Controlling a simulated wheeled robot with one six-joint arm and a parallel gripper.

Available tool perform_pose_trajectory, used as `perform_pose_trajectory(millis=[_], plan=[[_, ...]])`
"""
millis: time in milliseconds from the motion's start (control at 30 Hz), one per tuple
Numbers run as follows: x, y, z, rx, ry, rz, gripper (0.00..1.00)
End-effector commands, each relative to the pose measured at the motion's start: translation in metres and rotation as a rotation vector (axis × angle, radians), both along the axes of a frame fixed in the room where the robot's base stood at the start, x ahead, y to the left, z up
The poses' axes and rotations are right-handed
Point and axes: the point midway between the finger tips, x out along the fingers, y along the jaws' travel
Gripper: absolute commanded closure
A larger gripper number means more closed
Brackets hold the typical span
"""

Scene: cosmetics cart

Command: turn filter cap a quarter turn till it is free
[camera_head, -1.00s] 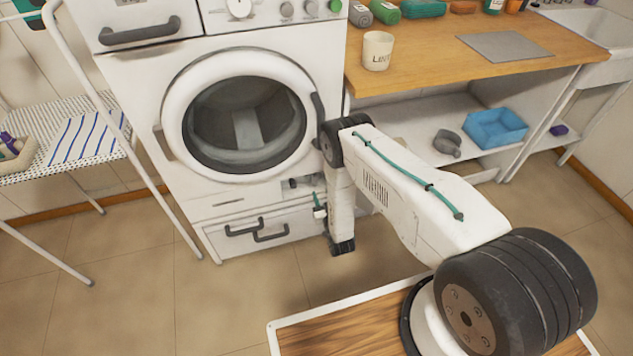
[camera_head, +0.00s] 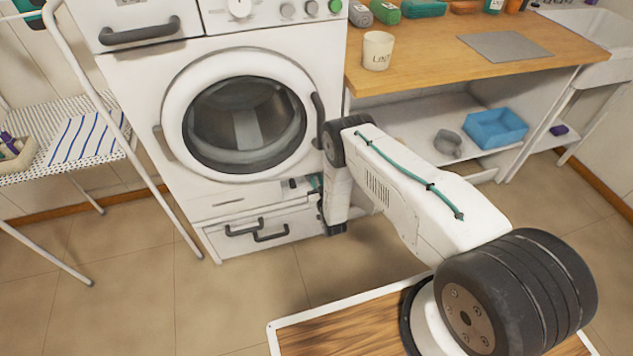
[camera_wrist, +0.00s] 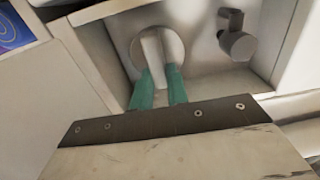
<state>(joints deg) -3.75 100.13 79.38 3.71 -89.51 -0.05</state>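The filter cap (camera_wrist: 173,47) is a round grey disc with a raised white grip bar, set in the open recess low on the front of the washing machine (camera_head: 224,205). The bar stands nearly upright in the wrist view. My gripper (camera_wrist: 160,72) has two teal fingers, one on each side of the bar's lower end. The fingers are apart with the bar between them. I cannot tell whether they touch it. In the head view my gripper (camera_head: 315,182) is at the recess, mostly hidden by my arm, and the cap cannot be made out.
A dark grey knob-like fitting (camera_wrist: 237,40) sticks out right of the cap, close to the recess's right wall. A drawer with dark handles (camera_head: 257,231) lies below. A wooden counter (camera_head: 430,60) with a shelf beneath stands to the right. A folding rack (camera_head: 75,130) stands left.

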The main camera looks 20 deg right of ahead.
Motion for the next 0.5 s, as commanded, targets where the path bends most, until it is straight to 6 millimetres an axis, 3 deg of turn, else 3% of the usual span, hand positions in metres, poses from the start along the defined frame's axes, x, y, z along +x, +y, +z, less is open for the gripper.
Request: perform_pose_trajectory(millis=[500], plan=[[-0.0001, 0.0011, 0.0, -0.088, 0.0, -0.001, 1.0]])
